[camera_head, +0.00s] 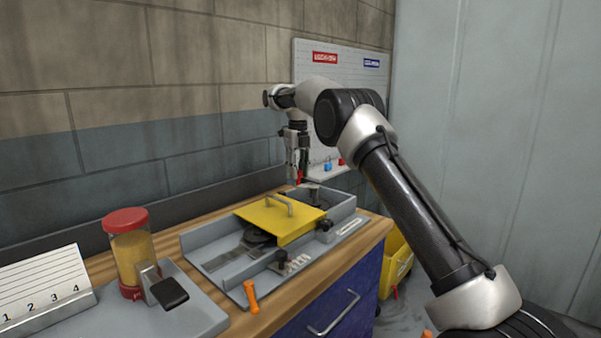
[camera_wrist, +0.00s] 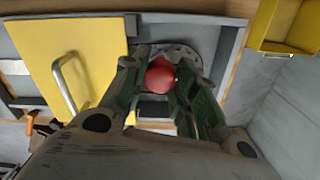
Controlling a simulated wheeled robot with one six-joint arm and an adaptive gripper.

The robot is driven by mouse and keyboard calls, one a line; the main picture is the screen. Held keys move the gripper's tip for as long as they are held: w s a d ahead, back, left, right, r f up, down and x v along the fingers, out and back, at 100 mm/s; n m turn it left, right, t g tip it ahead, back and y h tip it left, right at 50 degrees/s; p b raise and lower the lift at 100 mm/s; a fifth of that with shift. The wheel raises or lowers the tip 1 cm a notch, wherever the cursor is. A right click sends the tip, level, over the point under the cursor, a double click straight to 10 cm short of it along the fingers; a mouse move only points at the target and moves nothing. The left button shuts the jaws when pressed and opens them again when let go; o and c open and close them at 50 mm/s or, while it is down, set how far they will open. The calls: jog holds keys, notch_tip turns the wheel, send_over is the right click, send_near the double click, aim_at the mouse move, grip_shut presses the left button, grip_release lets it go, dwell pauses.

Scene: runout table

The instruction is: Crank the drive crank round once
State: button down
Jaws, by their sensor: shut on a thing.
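My gripper (camera_head: 298,165) reaches down over the far right end of the grey runout table frame (camera_head: 218,262). In the wrist view, the fingers (camera_wrist: 163,64) are closed around a red ball-shaped knob (camera_wrist: 160,77), which appears to be the drive crank's handle. A round grey disc (camera_wrist: 183,50) shows behind the knob. The crank arm is mostly hidden by the fingers. In the head view only a little red shows below the fingertips.
A yellow cover (camera_head: 282,225) with a bar handle (camera_wrist: 66,84) lies beside the crank. An orange-handled tool (camera_head: 251,296) lies at the front. A red-capped jar (camera_head: 130,248) stands left. A yellow bin (camera_head: 397,256) stands right of the bench; a pegboard (camera_head: 341,62) is behind.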

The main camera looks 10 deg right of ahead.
dwell(0.4)
jog(key=c, duration=1.1)
grip_release()
jog(key=shift+r, duration=3.75)
